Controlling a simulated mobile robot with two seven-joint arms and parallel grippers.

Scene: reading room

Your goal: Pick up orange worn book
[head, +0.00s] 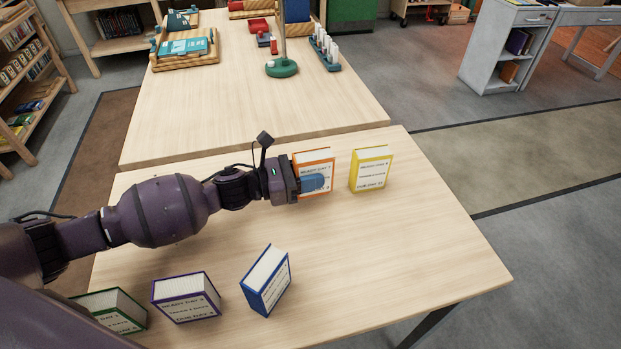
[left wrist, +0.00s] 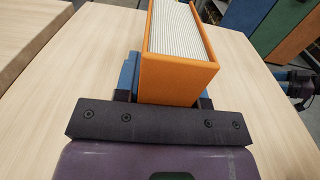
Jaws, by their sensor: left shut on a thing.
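The orange book (head: 314,157) stands upright on the near wooden table, with white pages showing on top. My left gripper (head: 311,184) reaches in from the left and is shut on it, one blue finger lying across its front cover. In the left wrist view the orange book (left wrist: 178,72) sits between the fingers of my left gripper (left wrist: 165,98), its orange edge facing the camera. The lower part of the book is partly hidden by the gripper.
A yellow book (head: 371,168) stands close to the right of the orange one. Blue (head: 267,281), purple (head: 186,297) and green (head: 112,310) books stand along the table's near left. The table (head: 420,240) is clear at right. A second table (head: 250,110) adjoins behind.

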